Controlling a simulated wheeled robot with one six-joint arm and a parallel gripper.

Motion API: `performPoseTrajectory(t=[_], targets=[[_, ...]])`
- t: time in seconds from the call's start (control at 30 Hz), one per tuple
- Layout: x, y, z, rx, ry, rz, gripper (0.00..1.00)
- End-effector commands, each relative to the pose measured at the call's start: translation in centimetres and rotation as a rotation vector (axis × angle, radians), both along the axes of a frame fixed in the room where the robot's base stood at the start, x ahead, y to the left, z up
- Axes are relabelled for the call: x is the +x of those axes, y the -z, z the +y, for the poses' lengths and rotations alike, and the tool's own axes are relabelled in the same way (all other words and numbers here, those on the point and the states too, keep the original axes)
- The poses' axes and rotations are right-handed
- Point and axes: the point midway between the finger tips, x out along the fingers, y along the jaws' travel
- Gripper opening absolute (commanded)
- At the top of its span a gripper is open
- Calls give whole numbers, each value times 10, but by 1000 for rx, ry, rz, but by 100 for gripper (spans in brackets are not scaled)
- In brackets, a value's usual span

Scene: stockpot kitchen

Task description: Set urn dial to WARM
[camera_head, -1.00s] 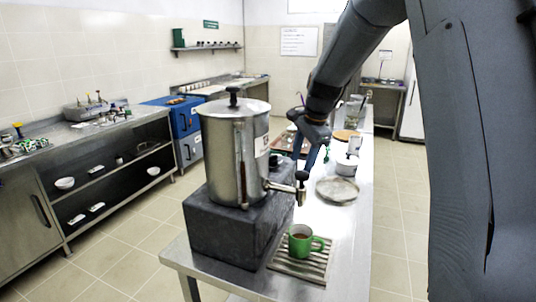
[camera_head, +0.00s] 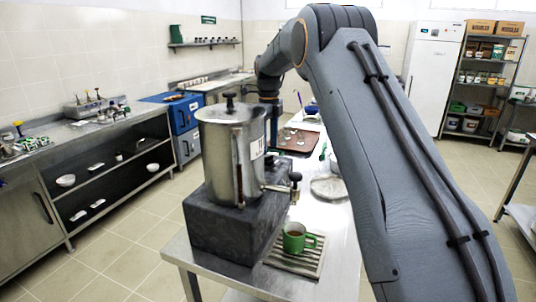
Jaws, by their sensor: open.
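The steel urn (camera_head: 232,150) stands upright on a dark block (camera_head: 230,228) at the near end of the steel table. It has a lid with a black knob, a white label and a tap (camera_head: 291,187) on its right side. I cannot make out the dial or its setting. My gripper (camera_head: 273,128) is just beyond the urn's upper right side, pointing down. It is open, small in view and partly hidden by the urn. I cannot tell whether it touches the urn.
A green mug (camera_head: 295,238) with brown liquid stands on a slatted drip tray (camera_head: 299,259) below the tap. A brown tray (camera_head: 297,141) and a round lid-like disc (camera_head: 329,188) lie farther along the table. My arm hides the table's right side.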

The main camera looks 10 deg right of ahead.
Motion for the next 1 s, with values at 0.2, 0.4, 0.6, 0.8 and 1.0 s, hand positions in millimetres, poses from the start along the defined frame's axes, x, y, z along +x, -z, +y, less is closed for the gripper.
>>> performPoseTrajectory(t=[0.2,0.4,0.6,0.8,1.0], targets=[[-1,32,0,1,-1,1,51],[0,48,0,1,-1,-1,51],[0,50,0,1,-2,-1,51],[0,50,0,1,-2,-2,32],[0,50,0,1,-2,-2,10]])
